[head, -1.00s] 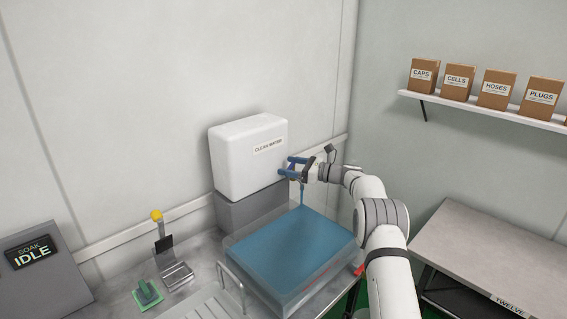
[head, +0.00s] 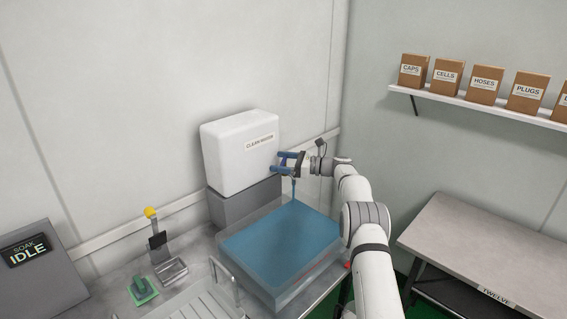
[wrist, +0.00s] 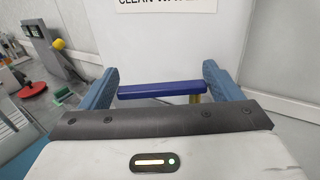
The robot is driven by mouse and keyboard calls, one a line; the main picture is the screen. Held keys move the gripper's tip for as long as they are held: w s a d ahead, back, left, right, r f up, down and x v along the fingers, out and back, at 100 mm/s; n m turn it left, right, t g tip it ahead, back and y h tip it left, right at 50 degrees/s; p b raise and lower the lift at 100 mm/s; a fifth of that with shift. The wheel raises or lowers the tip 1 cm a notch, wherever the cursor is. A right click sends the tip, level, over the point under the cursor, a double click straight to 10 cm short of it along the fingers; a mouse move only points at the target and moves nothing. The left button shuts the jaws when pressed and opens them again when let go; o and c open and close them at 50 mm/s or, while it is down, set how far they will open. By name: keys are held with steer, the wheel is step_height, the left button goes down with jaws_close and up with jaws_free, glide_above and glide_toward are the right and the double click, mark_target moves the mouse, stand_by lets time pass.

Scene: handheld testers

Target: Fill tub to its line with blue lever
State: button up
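The clear tub (head: 300,295) stands below the white water tank and holds blue water (head: 280,245). A thin blue stream (head: 294,188) falls into it from under the tank's front. My gripper (head: 285,163) is at the tank's front, above the tub. In the wrist view its blue fingers (wrist: 160,85) stand wide apart, one beyond each end of the lever; I cannot tell whether they touch it.
The white tank (head: 240,150) is labelled clean water. A yellow-knobbed lever (head: 151,213), a green-based item (head: 143,291) and a panel reading SOAK IDLE (head: 27,249) are at left. A grey table (head: 480,240) stands at right below a shelf of boxes (head: 480,101).

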steer(key=shift+o, duration=1.3)
steer(key=shift+d, duration=0.15)
steer(key=shift+d, duration=0.1)
steer(key=b+v, duration=0.1)
steer(key=v, duration=0.6)
steer(key=shift+d, duration=0.3)
steer(key=shift+s, duration=0.1)
stand_by(2.8)
steer(key=shift+c, duration=0.2)
stand_by(0.8)
